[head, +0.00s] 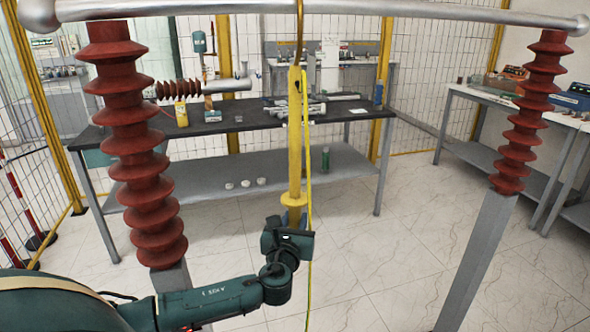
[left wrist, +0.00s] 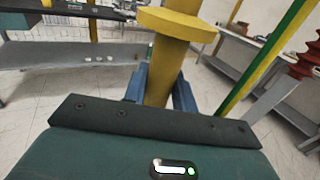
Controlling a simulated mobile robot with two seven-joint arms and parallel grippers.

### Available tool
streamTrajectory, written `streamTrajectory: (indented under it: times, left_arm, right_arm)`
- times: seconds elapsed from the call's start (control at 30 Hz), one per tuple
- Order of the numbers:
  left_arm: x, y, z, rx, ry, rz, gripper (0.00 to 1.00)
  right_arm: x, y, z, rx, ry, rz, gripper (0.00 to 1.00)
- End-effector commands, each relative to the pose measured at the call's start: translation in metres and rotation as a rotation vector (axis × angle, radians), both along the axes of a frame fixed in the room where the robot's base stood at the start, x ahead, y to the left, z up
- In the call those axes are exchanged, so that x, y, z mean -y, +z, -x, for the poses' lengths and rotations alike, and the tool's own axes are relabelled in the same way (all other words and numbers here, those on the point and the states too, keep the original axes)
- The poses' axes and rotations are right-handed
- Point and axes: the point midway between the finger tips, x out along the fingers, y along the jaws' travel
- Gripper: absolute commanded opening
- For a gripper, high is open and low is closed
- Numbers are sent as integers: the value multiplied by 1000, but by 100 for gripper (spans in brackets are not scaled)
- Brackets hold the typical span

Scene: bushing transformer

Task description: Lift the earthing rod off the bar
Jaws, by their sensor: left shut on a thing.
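The yellow earthing rod (head: 295,150) stands upright in the middle of the head view. Its hook at the top reaches the silver bar (head: 400,10), and appears to hang over it. A yellow-green cable (head: 306,170) runs down beside the rod. My left gripper (head: 290,222) is shut on the rod's lower part, just below its round collar. In the left wrist view the rod (left wrist: 165,70) stands between the blue fingers (left wrist: 160,88), with the yellow collar (left wrist: 177,24) above them. My right gripper is not in view.
Two red ribbed insulators, left (head: 135,150) and right (head: 525,120), hold up the bar on grey posts. A dark-topped workbench (head: 240,115) with tools and parts stands behind. Another bench (head: 470,150) is at the right. Open tiled floor lies between the posts.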

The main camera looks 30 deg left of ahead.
Motion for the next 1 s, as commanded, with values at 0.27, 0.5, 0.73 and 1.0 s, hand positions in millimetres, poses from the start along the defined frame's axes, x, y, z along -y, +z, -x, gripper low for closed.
streamTrajectory:
  times: [0.27, 0.5, 0.73, 1.0]
  left_arm:
    - [0, 0, 0, 0, 0, -1, 0]
    - [0, 3, 0, 5, 0, -1, 0]
    - [-1, 17, -1, 7, 2, -1, 0]
    - [0, 59, -1, 10, 0, 0, 0]
  right_arm:
    - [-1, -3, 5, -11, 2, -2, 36]
    - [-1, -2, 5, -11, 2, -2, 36]
    - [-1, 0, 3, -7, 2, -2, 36]
    - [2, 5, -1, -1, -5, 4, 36]
